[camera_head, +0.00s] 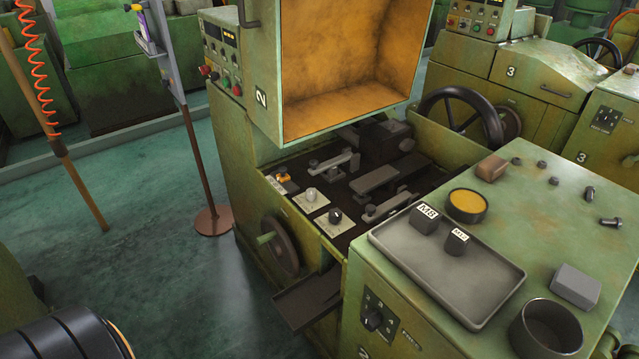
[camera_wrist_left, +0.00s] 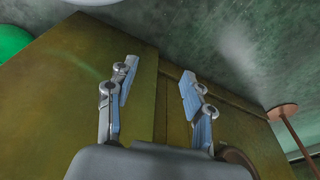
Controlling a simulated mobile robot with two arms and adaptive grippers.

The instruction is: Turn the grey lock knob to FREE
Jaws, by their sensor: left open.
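The grey lock knob (camera_head: 311,194) sits on a small pale plate in the dark bed of machine 2, in the head view. Its pointing direction and the plate's lettering are too small to read. A black knob (camera_head: 335,215) on a similar plate is just in front and to the right of it. My left gripper (camera_wrist_left: 158,72) shows only in the left wrist view, open and empty, with its two fingers apart before a brownish-green panel (camera_wrist_left: 75,90). The knob is not visible in that view. My right gripper is in neither view.
The raised orange-lined hood (camera_head: 345,60) stands behind the machine bed. A handwheel (camera_head: 280,245) and open drawer (camera_head: 308,298) are at its front. A cabinet with a grey tray (camera_head: 450,275) stands at right. A brown stand (camera_head: 213,218) is left; floor around it is free.

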